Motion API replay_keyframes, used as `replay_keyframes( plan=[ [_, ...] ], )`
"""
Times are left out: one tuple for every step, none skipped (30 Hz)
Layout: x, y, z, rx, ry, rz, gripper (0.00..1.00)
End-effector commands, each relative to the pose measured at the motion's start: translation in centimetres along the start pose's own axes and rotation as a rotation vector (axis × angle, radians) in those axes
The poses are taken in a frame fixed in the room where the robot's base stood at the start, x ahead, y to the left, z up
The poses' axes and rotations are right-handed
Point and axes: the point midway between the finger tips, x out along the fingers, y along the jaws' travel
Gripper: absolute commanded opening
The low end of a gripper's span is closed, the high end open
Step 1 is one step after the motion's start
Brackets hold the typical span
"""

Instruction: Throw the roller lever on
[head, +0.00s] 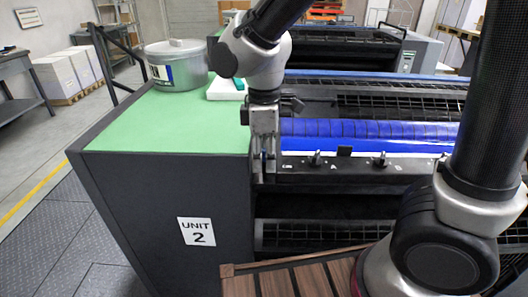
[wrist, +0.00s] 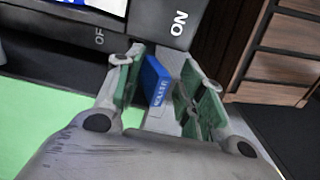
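The roller lever (wrist: 157,82) shows in the wrist view as a blue handle with small white lettering, too blurred to read surely. It stands between the green-padded fingers of my gripper (wrist: 163,88), near the left finger, with a gap to the right finger. The gripper looks open around it. A dark panel (wrist: 150,20) beyond carries OFF on the left and ON on the right. The lever's exact setting between these marks is hard to tell. In the head view my gripper (head: 264,150) points down at the left end of the press unit's front bar, and hides the lever.
The front bar (head: 350,172) carries small knobs by marks A and B. A blue roller (head: 370,132) lies behind it. The green-topped cabinet (head: 165,130), marked UNIT 2, stands left with a metal pot (head: 177,66). Wooden slats (head: 300,280) lie low in front.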

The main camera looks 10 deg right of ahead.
Motion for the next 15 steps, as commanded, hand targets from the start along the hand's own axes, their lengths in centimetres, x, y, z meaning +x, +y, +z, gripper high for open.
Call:
replay_keyframes(
  plan=[
    [0.1, -0.1, 0.1, 0.001, -0.004, -0.004, 0.32],
    [0.1, -0.1, 0.1, 0.001, -0.003, -0.003, 0.32],
    [0.1, -0.1, 0.1, 0.002, -0.003, -0.003, 0.32],
    [0.0, -0.1, 0.1, 0.002, -0.002, -0.002, 0.32],
    [0.0, 0.0, 0.1, 0.002, -0.002, -0.002, 0.32],
    [0.0, 0.0, 0.1, 0.002, -0.001, -0.001, 0.32],
    [0.0, 0.0, 0.1, 0.002, 0.0, -0.001, 0.32],
    [-0.1, 0.0, 0.1, 0.002, 0.0, 0.0, 0.32],
    [-0.3, 0.0, 0.0, 0.002, 0.001, 0.001, 0.32],
    [-0.5, 0.1, 0.0, 0.002, 0.002, 0.002, 0.32],
    [-0.8, 0.1, -0.1, 0.002, 0.004, 0.003, 0.32],
    [-1.3, 0.1, -0.1, 0.001, 0.005, 0.004, 0.32],
    [-1.8, 0.1, -0.1, 0.001, 0.006, 0.004, 0.32],
    [-2.4, 0.1, -0.1, 0.001, 0.006, 0.004, 0.32],
    [-3.2, 0.1, -0.1, 0.001, 0.007, 0.005, 0.32]
  ],
)
